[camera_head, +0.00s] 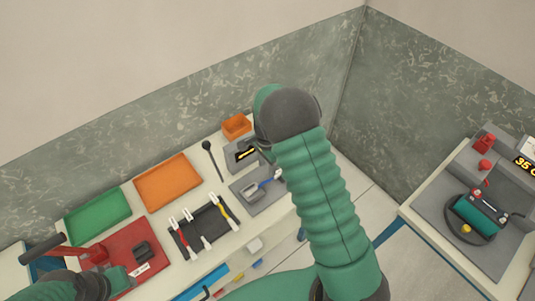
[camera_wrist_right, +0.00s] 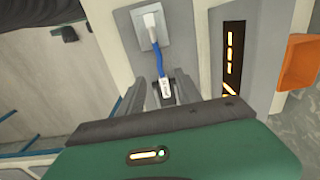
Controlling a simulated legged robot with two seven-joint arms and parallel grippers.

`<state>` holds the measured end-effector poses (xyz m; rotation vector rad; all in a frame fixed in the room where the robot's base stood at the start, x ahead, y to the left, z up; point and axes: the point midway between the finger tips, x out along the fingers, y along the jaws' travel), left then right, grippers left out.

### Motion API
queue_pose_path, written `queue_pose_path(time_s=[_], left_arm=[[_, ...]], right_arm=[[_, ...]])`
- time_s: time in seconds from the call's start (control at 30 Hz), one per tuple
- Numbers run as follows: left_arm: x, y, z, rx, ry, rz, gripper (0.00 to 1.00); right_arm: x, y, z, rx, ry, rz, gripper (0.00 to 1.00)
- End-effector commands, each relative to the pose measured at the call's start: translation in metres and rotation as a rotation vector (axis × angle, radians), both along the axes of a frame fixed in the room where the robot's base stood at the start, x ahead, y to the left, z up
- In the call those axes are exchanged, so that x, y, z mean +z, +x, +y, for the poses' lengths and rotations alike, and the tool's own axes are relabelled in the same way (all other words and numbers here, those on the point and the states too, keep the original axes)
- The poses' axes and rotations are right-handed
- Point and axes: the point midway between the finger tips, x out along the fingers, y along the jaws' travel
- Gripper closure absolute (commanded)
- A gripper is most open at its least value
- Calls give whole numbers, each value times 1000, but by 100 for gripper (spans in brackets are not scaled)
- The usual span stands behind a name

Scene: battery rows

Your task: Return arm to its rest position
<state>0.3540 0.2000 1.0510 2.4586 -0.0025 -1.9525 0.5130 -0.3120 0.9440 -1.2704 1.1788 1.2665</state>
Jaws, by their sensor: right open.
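My right arm (camera_head: 325,200) reaches up across the middle of the head view, its dark wrist over the back of the bench. In the right wrist view my right gripper (camera_wrist_right: 163,88) is open, its two fingers apart. A blue cable (camera_wrist_right: 156,58) with white ends shows between and beyond the fingers; whether they touch it I cannot tell. Its far end meets a light grey block (camera_wrist_right: 150,22). In the head view the blue cable (camera_head: 267,182) lies by a grey plate, partly hidden by my arm. My left arm (camera_head: 65,286) is at the bottom left; its fingers are not clear.
The bench holds a green tray (camera_head: 98,215), an orange tray (camera_head: 167,182), a red mat (camera_head: 126,250), a black rack (camera_head: 203,228) with several cables, and an orange bin (camera_head: 236,125). A second table with a teal battery device (camera_head: 478,216) stands right, across a gap.

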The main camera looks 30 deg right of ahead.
Motion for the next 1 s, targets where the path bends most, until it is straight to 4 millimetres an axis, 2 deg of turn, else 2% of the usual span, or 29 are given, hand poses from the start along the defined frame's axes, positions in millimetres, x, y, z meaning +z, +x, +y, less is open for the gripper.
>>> queue_pose_path(time_s=[0.1,0.3,0.4,0.57,0.63,0.77,0.9,1.0], left_arm=[[-5,0,0,0,0,0,64],[-8,0,0,0,0,0,64],[-8,0,0,0,0,0,64],[-8,0,0,0,0,0,64],[-8,0,0,0,0,0,64],[-8,0,0,0,0,0,64],[-8,0,0,0,0,0,64],[-8,0,0,0,0,0,64]], right_arm=[[34,2,-2,-1,1,-6,59],[76,1,-5,-2,4,-2,59],[86,1,-4,-2,5,1,59],[89,0,-3,3,4,1,59],[92,-5,3,55,6,-7,59],[100,-40,37,388,1,-56,59],[105,-98,84,935,-59,-134,59],[104,-134,105,1256,-116,-167,59]])
